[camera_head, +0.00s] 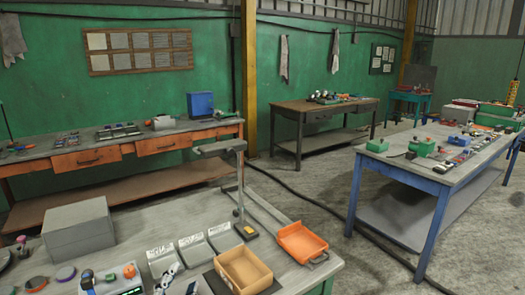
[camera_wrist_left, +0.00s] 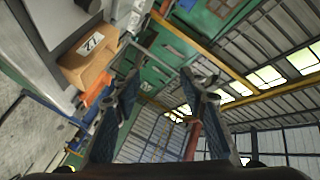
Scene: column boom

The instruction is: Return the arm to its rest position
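My left gripper (camera_wrist_left: 165,85) shows large in the left wrist view, its two fingers spread wide with nothing between them. The rest of the left arm is out of the picture there. My right gripper is in neither view.
The near workbench (camera_head: 150,222) holds a grey box (camera_head: 78,228), an open cardboard box (camera_head: 243,270), an orange tray (camera_head: 302,242) and a lamp-like stand (camera_head: 240,185). The cardboard box also shows in the left wrist view (camera_wrist_left: 85,65). A blue-legged table (camera_head: 440,175) stands right, across open floor.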

